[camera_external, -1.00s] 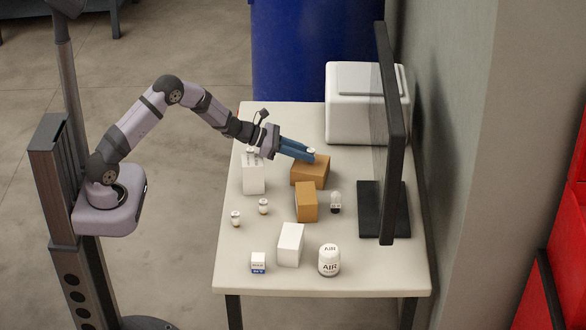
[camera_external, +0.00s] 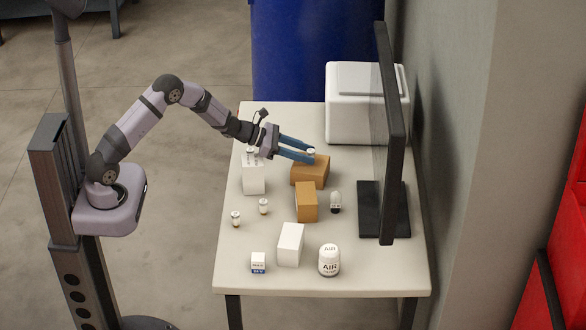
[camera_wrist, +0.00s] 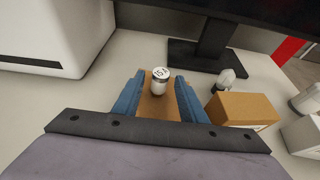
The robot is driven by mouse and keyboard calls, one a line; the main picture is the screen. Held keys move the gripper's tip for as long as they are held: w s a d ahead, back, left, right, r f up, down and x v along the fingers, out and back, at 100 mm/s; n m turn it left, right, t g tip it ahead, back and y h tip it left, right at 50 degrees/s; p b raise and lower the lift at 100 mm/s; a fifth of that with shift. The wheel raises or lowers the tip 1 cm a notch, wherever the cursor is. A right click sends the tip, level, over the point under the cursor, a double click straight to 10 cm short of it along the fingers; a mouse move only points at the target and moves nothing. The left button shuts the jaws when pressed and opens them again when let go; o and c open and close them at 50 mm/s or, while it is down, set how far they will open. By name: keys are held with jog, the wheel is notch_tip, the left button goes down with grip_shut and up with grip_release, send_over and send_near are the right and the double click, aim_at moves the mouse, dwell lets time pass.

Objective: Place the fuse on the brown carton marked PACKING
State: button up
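A small white fuse (camera_external: 311,153) stands upright on top of the farther brown carton (camera_external: 316,174). In the wrist view the fuse (camera_wrist: 160,80) has a dark number on its top, seemingly 15, and the carton (camera_wrist: 156,108) lies beneath it. No PACKING marking can be read on either brown carton in view. My gripper (camera_external: 311,155) is open, its blue fingers spread around the fuse above the carton. In the wrist view my gripper (camera_wrist: 160,78) has a finger on each side of the fuse, with gaps between.
A second brown carton (camera_external: 306,204) stands in front. White boxes (camera_external: 253,181) (camera_external: 290,245), small fuse-like pieces (camera_external: 236,219) (camera_external: 263,206) and an AIR canister (camera_external: 329,261) share the table. A monitor (camera_external: 392,130) stands right; a white bin (camera_external: 365,120) is behind.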

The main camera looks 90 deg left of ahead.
jog(key=b+v, duration=0.1)
jog(key=v, duration=1.1)
jog(key=shift+w, duration=0.1)
jog(key=s+d+f+m+g+h, duration=0.1)
jog(key=d+m+g+h, duration=0.25)
jog(key=d+m, duration=0.8)
jog(key=s+d+f+m+g+h, duration=0.1)
jog(key=s+d+m+g, duration=0.25)
jog(key=d, duration=0.55)
jog(key=s+d+f+m+g+h, duration=0.25)
jog(key=s+d, duration=0.25)
jog(key=d, duration=0.3)
jog(key=s+d+f+m+g+y, duration=0.1)
jog(key=s+m+g+y, duration=0.3)
jog(key=s+m, duration=1.1)
jog(key=f+m+y, duration=0.1)
jog(key=m+y, duration=0.2)
jog(key=shift+s, duration=0.3)
jog(key=shift+r+m, duration=0.1)
jog(key=shift+m, duration=0.15)
